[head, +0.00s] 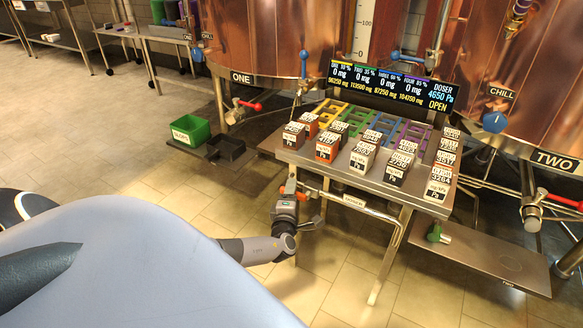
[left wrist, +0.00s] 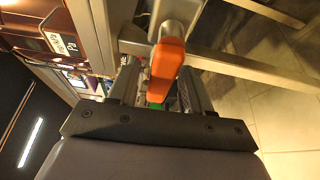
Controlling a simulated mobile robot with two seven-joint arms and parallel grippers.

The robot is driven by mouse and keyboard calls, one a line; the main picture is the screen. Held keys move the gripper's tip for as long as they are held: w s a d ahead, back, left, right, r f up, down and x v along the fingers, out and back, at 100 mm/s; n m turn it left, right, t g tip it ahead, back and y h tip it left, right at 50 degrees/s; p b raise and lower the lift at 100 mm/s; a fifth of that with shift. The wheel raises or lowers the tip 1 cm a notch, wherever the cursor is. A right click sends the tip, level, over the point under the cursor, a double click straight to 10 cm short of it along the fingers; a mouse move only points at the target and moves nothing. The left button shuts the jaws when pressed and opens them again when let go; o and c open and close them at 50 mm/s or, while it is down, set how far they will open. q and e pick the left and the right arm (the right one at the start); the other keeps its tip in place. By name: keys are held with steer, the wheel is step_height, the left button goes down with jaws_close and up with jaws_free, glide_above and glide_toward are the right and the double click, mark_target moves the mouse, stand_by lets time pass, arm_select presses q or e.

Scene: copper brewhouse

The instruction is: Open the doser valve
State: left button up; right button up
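The doser valve's orange lever (left wrist: 167,68) lies between the two fingers of my left gripper (left wrist: 158,90) in the left wrist view. A gap shows between the lever and the left-hand finger, so the fingers look open around it. In the head view my left gripper (head: 291,186) is at the front left of the steel doser table (head: 334,167), by the pipe with a small label plate (head: 354,201). The lever is mostly hidden there. The display (head: 389,87) reads DOSER 4650 Pa OPEN. My right gripper is not in view.
Several labelled blocks (head: 362,155) stand on the table. Copper tanks one (head: 262,45) and two (head: 540,80) stand behind. A green bin (head: 190,131) and a dark tray (head: 226,150) sit at left. A low steel platform (head: 490,258) is at right. The tiled floor in front is clear.

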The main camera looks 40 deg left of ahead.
arm_select(q)
steer(key=p+v, duration=0.3)
steer(key=v, duration=0.4)
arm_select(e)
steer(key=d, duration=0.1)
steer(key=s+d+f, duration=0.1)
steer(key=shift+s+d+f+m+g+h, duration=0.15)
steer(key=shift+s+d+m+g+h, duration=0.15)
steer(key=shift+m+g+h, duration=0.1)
arm_select(q)
steer(key=shift+d, duration=0.1)
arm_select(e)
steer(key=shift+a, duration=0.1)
